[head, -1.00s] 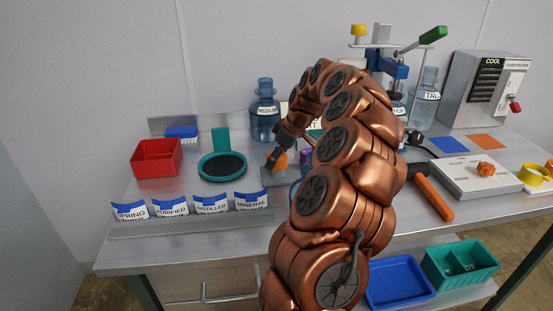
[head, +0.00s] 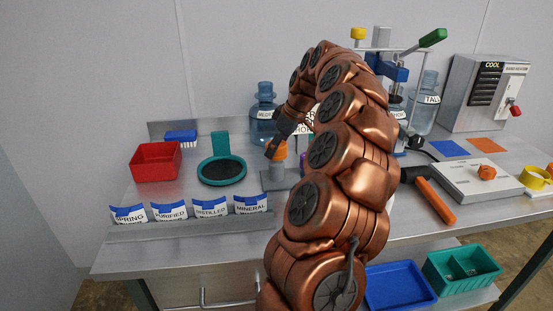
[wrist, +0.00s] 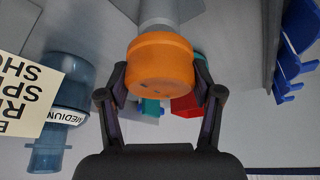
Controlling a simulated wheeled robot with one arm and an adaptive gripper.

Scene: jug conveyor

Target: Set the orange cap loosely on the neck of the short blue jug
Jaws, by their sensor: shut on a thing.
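The orange cap (head: 280,153) is held between my gripper's dark fingers (head: 271,150); it fills the middle of the wrist view (wrist: 160,66), with a finger on each side (wrist: 160,100). It is at the top of a grey post (head: 278,168); I cannot tell whether it is clear of the post. A blue jug (head: 397,114) under the press has a partly hidden label that seems to read SHORT. My arm covers part of it, and I cannot make out its neck.
The medium jug (head: 263,122) stands behind my gripper, beside a sign card (wrist: 28,92). The tall jug (head: 423,110) is beside the press (head: 385,68). A red bin (head: 155,162), a green round stand (head: 221,178) and label holders (head: 210,208) are to the left.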

